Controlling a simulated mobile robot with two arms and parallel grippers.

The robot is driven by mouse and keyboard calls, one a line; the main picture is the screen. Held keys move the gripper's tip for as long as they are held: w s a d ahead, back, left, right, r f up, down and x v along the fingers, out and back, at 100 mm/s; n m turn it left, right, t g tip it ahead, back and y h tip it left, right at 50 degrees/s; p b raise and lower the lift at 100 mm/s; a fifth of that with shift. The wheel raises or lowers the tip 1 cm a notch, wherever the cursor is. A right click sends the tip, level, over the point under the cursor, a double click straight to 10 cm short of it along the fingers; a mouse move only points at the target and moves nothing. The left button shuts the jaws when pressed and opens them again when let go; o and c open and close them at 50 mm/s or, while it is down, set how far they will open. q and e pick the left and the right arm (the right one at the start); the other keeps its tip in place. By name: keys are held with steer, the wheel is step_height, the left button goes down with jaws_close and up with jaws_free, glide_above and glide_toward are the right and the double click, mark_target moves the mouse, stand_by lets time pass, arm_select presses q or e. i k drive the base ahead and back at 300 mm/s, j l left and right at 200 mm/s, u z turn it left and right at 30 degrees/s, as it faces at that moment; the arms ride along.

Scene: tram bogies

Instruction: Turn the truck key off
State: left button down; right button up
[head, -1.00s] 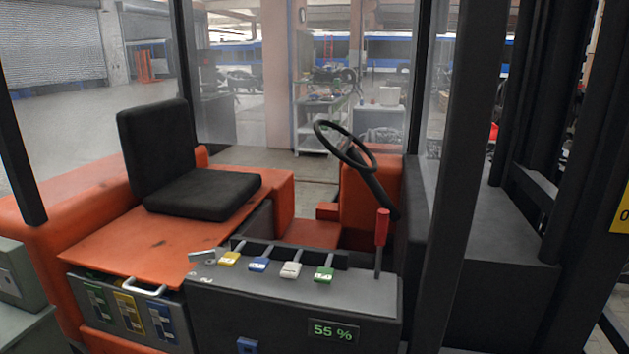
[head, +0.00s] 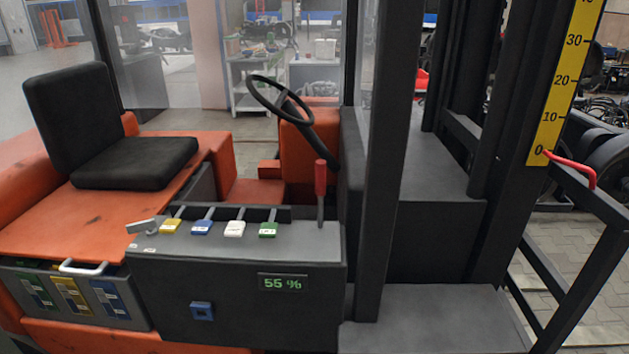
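The key (head: 141,226) is a small grey metal piece at the left end of the truck's dark console (head: 230,248). Small pale marks lie on the console top beside it, too small to read. The truck (head: 90,232) is orange with a black seat and a black steering wheel (head: 281,105). A green display (head: 283,283) on the console front reads 55 %. Neither of my grippers is in view.
Yellow, blue, white and green levers (head: 234,229) stand along the console, with a red-handled lever (head: 320,180) at its right end. A dark mast post (head: 385,150) rises right of it. A yellow scale (head: 562,85) and a red pointer (head: 575,168) are at the right.

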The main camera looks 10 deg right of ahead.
mark_target(149, 225)
steer(key=i+j+u, duration=0.45)
steer(key=i, duration=0.25)
steer(key=i+u, duration=0.2)
steer(key=i, duration=0.15)
